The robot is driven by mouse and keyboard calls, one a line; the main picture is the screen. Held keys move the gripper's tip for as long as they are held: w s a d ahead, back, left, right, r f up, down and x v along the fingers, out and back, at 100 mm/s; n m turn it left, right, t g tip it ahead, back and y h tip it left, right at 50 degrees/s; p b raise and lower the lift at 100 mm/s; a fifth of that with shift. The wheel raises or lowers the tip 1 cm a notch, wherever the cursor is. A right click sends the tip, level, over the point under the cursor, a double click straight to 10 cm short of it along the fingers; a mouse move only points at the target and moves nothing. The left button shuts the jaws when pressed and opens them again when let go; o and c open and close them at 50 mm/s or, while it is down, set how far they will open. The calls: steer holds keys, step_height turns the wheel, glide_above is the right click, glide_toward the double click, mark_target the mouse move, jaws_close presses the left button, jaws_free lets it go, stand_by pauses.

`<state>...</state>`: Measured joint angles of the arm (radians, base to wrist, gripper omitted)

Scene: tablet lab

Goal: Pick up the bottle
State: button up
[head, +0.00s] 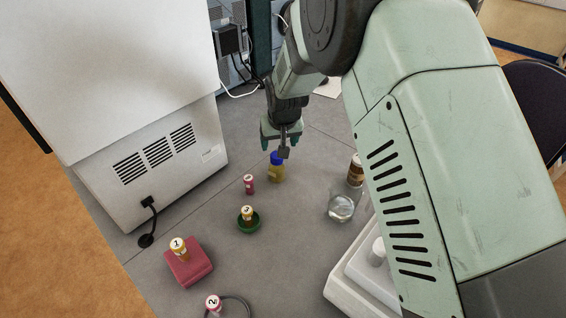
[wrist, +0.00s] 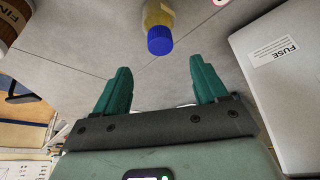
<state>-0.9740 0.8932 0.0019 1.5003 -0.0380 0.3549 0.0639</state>
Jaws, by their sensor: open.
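A bottle (head: 276,168) with a blue cap and yellow contents stands on the grey bench top in the head view. In the wrist view the bottle (wrist: 159,30) is at the top middle, blue cap toward me. My gripper (head: 283,146) is just above and behind the bottle in the head view, partly overlapping its cap. In the wrist view my gripper (wrist: 160,82) has its two green fingers wide apart with nothing between them. The bottle lies beyond the fingertips, roughly centred on the gap.
A white machine (head: 150,150) stands at left. A glass beaker (head: 341,207) and a brown jar (head: 355,170) are at right.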

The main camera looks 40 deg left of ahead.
mark_target(277, 166)
steer(key=x, duration=0.9)
steer(key=shift+s+d+f, duration=0.1)
steer(key=shift+s+d, duration=0.05)
steer(key=shift+s, duration=0.05)
steer(key=shift+c, duration=0.5)
jaws_close()
